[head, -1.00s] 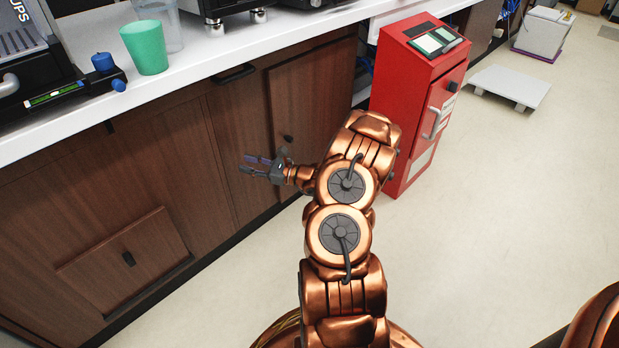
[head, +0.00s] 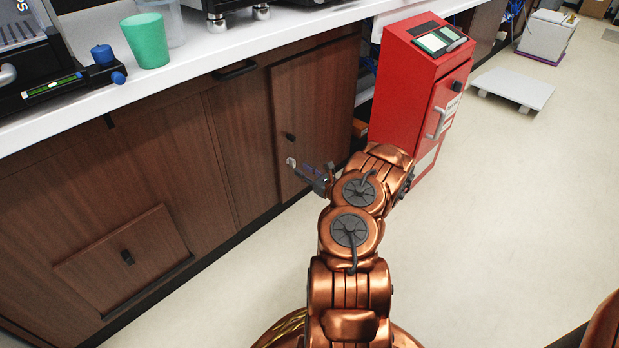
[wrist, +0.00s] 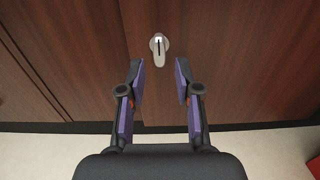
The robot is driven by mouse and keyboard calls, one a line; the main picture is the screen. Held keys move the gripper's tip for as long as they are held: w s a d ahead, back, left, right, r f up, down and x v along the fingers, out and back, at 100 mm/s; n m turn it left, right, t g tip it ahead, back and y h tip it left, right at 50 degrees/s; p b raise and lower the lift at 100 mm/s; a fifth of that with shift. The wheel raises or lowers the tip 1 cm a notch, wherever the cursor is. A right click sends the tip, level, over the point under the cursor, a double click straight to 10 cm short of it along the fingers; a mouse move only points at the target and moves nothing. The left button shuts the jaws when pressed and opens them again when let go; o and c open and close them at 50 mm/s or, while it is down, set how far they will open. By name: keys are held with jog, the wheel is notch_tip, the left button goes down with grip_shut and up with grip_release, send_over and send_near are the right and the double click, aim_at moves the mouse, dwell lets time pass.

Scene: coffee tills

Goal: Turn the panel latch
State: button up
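The panel latch (wrist: 159,48) is a small silver piece with an upright lever on the brown wood panel, high in the middle of the wrist view. In the head view, a small light piece (head: 291,161) at my fingertips looks like the same latch. My gripper (wrist: 160,78) is open and empty, with its two purple-padded fingers pointing at the panel. The latch lies just beyond the fingertips, between their lines. Whether a finger touches the latch is unclear.
A red cabinet (head: 408,95) stands to the right of my arm. The white counter (head: 205,68) above carries a green cup (head: 146,41) and machines. A low white platform (head: 515,88) is on the floor at the far right. The floor nearby is clear.

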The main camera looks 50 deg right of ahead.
aim_at(295, 164)
jog(key=shift+w+b, duration=1.15)
jog(key=shift+w, duration=1)
grip_shut()
jog(key=n, duration=1.1)
jog(key=shift+d+n, duration=0.1)
jog(key=shift+n, duration=0.3)
jog(key=n, duration=0.5)
jog(key=shift+c, duration=1.5)
grip_release()
jog(key=shift+n, duration=0.5)
jog(key=o, duration=0.5)
jog(key=shift+o, duration=0.2)
